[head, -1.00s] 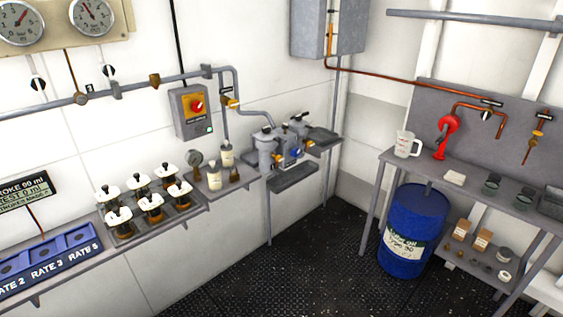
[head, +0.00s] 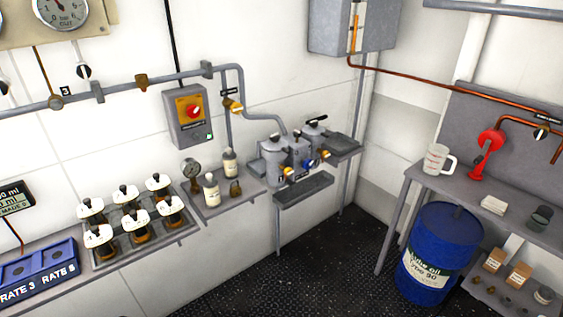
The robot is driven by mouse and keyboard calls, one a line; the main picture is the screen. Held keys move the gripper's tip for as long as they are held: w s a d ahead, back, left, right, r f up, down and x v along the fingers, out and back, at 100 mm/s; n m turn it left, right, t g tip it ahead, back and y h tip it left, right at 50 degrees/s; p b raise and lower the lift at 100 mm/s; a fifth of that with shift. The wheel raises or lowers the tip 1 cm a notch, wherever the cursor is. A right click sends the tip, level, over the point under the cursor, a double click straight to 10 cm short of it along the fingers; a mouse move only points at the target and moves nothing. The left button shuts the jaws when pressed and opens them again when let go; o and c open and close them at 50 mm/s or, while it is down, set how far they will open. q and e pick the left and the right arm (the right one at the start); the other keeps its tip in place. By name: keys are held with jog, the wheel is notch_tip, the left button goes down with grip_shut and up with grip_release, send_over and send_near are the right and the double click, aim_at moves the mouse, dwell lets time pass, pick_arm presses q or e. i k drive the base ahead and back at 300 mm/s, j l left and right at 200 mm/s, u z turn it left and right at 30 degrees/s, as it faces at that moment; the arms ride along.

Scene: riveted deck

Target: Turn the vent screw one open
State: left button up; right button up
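A grey filter unit with two upright canisters stands on the far wall near the corner. The left canister (head: 272,166) has a small dark fitting (head: 270,138) on top, and the right canister (head: 315,143) has a black lever-like piece (head: 316,120) on top. Neither of my grippers is in view.
A grey drip tray (head: 303,189) sits below the filter unit. A wall shelf to its left holds bottles (head: 211,190) and several white-topped jars (head: 133,200). A blue oil drum (head: 438,250) stands under the right bench (head: 425,181). The dark floor (head: 340,262) between is clear.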

aim_at(289, 171)
jog(key=i+l+u, duration=0.4)
jog(key=i+l, duration=0.45)
jog(key=i, duration=0.15)
